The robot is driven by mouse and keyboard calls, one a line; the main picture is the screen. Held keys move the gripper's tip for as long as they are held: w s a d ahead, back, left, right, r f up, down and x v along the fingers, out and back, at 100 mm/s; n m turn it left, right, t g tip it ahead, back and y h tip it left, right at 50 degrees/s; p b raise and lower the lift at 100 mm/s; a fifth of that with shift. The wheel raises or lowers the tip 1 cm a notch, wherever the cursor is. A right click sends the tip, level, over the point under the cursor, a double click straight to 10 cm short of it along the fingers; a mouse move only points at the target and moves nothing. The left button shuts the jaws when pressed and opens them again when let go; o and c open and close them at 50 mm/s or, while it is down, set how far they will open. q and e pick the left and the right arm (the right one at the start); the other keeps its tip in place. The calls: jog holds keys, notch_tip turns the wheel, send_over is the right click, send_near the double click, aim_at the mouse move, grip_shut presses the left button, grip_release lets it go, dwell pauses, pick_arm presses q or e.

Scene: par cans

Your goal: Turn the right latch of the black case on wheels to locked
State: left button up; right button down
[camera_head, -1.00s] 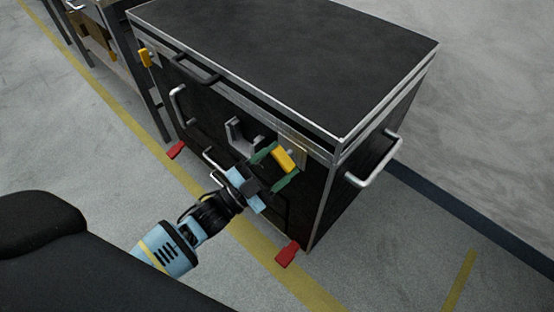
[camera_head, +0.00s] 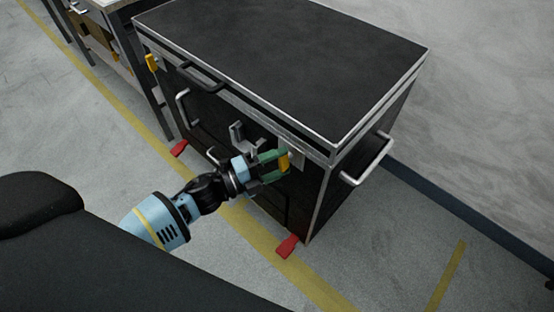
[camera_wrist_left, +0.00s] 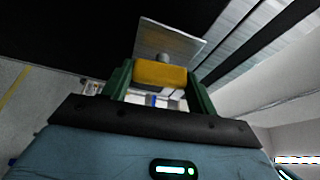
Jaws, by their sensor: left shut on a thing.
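The black case on wheels (camera_head: 290,60) stands with its latch side facing me. Its right latch is a yellow handle (camera_head: 285,163) on a metal plate below the lid's edge, and it looks roughly upright in the head view. My left gripper (camera_head: 282,166) is shut on this handle, with one green finger on each side. In the left wrist view the yellow handle (camera_wrist_left: 160,74) lies between the green fingers, in front of the metal plate (camera_wrist_left: 168,42). The left latch (camera_head: 152,62) is yellow and upright near the far left corner. My right gripper is out of view.
A metal side handle (camera_head: 367,163) sticks out on the case's right. Red pedals (camera_head: 287,246) stick out at floor level. A bracket (camera_head: 237,134) and handles are on the front face. Another unit (camera_head: 120,50) stands at the left. The floor in front is clear.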

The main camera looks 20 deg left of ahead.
pick_arm(q)
jog(key=shift+r+m+p, duration=0.1)
jog(key=shift+m+p, duration=0.25)
jog(key=shift+m, duration=0.25)
jog(key=o, duration=1)
jog(key=shift+s+a, duration=0.1)
jog(key=v, duration=0.7)
jog(key=shift+s+a, duration=0.2)
jog(key=shift+r, duration=0.1)
